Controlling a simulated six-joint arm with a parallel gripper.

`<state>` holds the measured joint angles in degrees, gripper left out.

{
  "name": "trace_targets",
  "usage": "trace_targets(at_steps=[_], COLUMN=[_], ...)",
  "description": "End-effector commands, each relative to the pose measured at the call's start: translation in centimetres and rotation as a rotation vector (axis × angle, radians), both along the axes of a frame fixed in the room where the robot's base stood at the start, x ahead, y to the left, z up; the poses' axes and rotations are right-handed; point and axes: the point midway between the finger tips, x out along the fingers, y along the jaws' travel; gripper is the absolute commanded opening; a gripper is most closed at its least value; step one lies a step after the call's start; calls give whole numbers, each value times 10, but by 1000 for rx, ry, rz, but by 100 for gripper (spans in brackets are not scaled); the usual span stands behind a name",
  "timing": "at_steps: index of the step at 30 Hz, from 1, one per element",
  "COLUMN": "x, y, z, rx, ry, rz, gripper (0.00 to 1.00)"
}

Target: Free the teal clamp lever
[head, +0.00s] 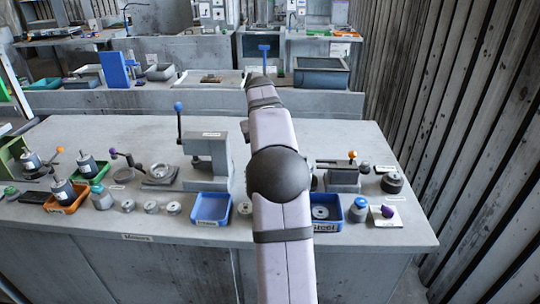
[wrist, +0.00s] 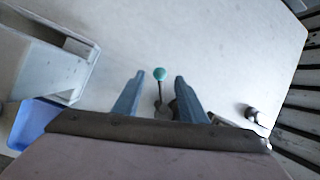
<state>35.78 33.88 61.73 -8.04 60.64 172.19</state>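The teal clamp lever shows in the wrist view as a round teal knob (wrist: 160,73) on a thin dark stem (wrist: 159,95). The stem runs down to a dark base, partly hidden by my gripper. My gripper (wrist: 159,78) is open, with its two blue fingers apart. The knob appears between the fingertips, with a visible gap on each side. I cannot tell whether the fingers are level with it. In the head view my arm covers the middle of the bench, and I cannot make out the teal knob or my fingers there.
A grey press with a blue-knobbed lever (head: 179,108) stands left of my arm. Blue trays (head: 211,222) and (head: 328,228) line the front edge. An orange-knobbed clamp (head: 352,156) and a purple knob (head: 387,211) are at right. The bench's back right is clear.

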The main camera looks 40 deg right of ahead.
Motion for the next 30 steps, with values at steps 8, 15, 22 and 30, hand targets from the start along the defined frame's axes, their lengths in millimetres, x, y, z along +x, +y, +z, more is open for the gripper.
trace_targets(at_steps=[8,15,22,30], x=[-8,-10,-9,42], y=[11,13,13,23], z=[29,34,35,56], rx=[-1,1,-1,-46], ry=[-1,2,-3,-172], rz=[1,0,2,56], gripper=[38,38,17,0])
